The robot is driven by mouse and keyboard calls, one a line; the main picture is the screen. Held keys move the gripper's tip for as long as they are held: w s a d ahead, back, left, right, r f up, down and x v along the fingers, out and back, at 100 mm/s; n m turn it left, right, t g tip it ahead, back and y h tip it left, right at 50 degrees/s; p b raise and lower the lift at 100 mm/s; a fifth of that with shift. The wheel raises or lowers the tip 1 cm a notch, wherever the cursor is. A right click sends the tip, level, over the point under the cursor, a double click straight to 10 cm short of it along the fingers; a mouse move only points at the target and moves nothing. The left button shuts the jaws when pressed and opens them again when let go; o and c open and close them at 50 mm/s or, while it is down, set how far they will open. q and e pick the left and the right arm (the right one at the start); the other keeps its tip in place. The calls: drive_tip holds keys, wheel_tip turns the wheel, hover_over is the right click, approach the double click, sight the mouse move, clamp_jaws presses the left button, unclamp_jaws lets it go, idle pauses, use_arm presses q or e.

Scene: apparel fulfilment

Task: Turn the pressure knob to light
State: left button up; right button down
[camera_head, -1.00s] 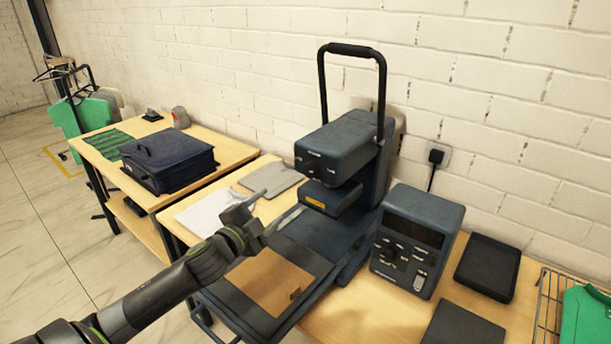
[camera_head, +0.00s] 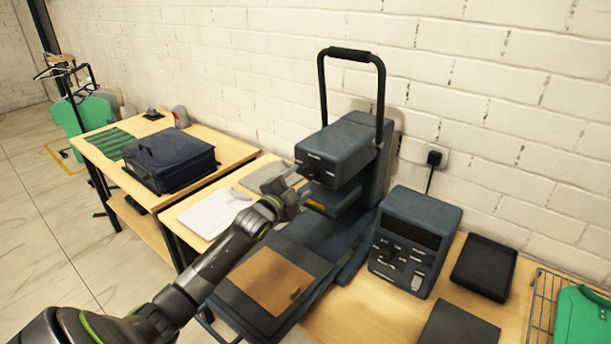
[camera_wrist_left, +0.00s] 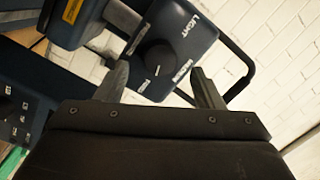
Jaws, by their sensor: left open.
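The heat press (camera_head: 345,145) stands on the table, and its dark round pressure knob is on the front of its upper head. The knob (camera_wrist_left: 160,66) shows clearly in the left wrist view, with the word LIGHT above it and another label, hard to read, at its lower right. A white mark on the knob's face points toward the lower part of the picture. My left gripper (camera_head: 298,187) is open just in front of the press head. In the left wrist view its fingers (camera_wrist_left: 160,82) stand on either side of the knob, apparently not closed on it. My right gripper is out of view.
A control box (camera_head: 415,240) with a screen and knob stands right of the press. A brown sheet (camera_head: 268,280) lies on the lower platen. A black tray (camera_head: 484,267) is at the right.

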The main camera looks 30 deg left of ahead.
sight(308, 175)
use_arm(q)
drive_tip(key=shift+w, duration=2.1)
drive_tip(key=shift+c, duration=0.4)
drive_tip(key=c, duration=0.9)
